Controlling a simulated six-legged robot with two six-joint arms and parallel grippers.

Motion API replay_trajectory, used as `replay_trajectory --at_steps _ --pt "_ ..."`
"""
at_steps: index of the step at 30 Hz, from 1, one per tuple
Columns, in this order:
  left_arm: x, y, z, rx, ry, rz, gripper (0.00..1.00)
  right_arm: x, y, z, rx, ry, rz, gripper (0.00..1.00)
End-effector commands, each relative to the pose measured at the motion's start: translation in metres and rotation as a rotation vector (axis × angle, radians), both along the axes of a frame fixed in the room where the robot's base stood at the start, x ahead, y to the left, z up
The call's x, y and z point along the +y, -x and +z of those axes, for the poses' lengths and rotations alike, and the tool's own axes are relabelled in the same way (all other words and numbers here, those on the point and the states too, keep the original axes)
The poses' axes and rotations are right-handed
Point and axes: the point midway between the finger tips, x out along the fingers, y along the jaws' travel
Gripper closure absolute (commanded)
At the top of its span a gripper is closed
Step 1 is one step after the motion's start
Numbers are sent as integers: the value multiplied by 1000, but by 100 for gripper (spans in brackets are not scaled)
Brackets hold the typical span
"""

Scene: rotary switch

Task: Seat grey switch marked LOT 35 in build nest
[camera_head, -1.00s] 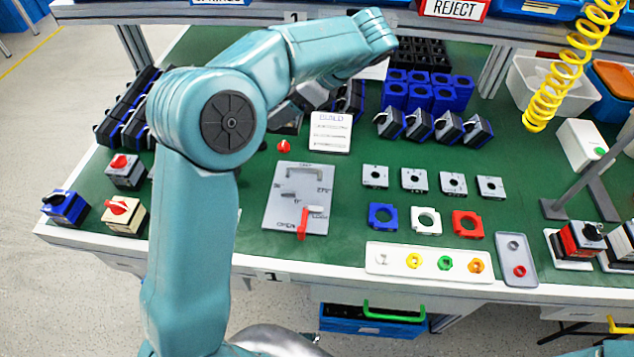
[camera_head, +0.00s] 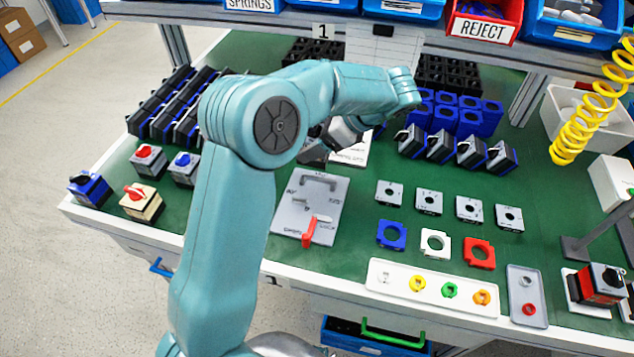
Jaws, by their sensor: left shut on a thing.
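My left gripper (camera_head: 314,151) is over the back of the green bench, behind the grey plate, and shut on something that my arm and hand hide. A grey plate (camera_head: 285,223) with a handle, angle marks and a red lever lies in front of it; I cannot tell whether it is the build nest. A grey switch with a red knob (camera_head: 148,161) and a grey switch with a blue knob (camera_head: 184,168) stand at the left. No LOT 35 mark is readable. My right gripper is not in view.
A cream switch (camera_head: 140,201) and a blue switch (camera_head: 89,189) stand at the left front. Several grey plates (camera_head: 428,201) and coloured frames (camera_head: 479,253) lie right of the grey plate. A white tray (camera_head: 377,291) lies along the front edge. Blue housings (camera_head: 468,121) stand behind.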

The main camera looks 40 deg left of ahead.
Motion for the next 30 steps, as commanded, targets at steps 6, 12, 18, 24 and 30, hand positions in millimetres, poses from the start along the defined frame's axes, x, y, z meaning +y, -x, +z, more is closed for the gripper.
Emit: replay_trajectory --at_steps 6,12,18,24,30 --pt "-1 -1 -60 3 0 -1 66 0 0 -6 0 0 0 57" --pt "-3 -2 -80 0 -1 -1 66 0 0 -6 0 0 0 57" --pt "-4 -2 -107 4 -1 -1 66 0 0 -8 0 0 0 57" --pt "-4 -2 -123 -1 -2 -1 66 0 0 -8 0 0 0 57" --pt "-4 -2 -124 -1 -1 -1 66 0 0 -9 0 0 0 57"
